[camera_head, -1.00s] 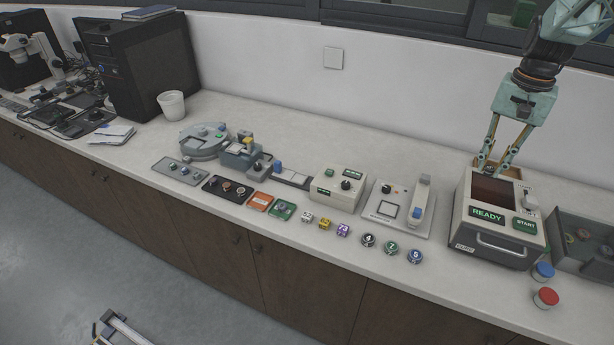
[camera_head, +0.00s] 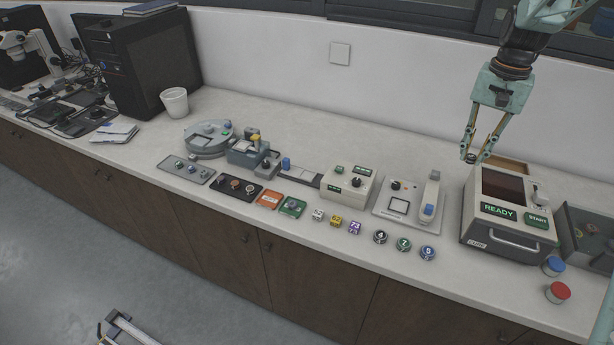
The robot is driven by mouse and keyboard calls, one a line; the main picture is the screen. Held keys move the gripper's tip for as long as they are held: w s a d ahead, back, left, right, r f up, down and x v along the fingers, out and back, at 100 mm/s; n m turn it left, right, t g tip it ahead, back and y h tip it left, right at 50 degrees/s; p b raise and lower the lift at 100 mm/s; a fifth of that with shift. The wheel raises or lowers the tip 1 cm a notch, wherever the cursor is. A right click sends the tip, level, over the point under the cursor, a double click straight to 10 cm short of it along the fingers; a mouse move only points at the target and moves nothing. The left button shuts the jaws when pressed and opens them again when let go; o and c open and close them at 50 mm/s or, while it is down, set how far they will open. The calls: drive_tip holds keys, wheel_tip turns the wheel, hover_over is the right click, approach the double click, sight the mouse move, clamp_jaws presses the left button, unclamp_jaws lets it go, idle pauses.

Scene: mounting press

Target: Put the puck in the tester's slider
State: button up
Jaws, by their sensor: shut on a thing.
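My gripper (camera_head: 472,158) is at the upper right, pointing down, above the counter just left of and behind the press marked READY. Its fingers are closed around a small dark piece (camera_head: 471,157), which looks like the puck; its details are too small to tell.
The press (camera_head: 508,213) stands on the right, with a wooden tray (camera_head: 512,165) behind it. A flat white device with an upright arm (camera_head: 411,203) lies between tester and press. Several small numbered pieces line the front. The counter behind the tester is clear.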

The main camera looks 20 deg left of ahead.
drive_tip(key=shift+a, duration=0.1)
drive_tip(key=shift+w+a+f+n, duration=0.1)
drive_tip(key=shift+w+a+n, duration=0.1)
drive_tip(key=shift+a+n, duration=0.3)
drive_tip(key=a+f+n+p, duration=0.1)
drive_tip(key=a+f+n, duration=0.3)
drive_tip(key=a+n, duration=1.1)
drive_tip(key=s+a+f+n+p, duration=0.1)
drive_tip(key=a+f+n, duration=0.3)
drive_tip(key=a+n, duration=1.1)
drive_tip(key=a+p, duration=0.1)
drive_tip(key=a, duration=1.6)
drive_tip(key=shift+a+f+n+p, duration=0.3)
drive_tip(key=shift+f, duration=3.15)
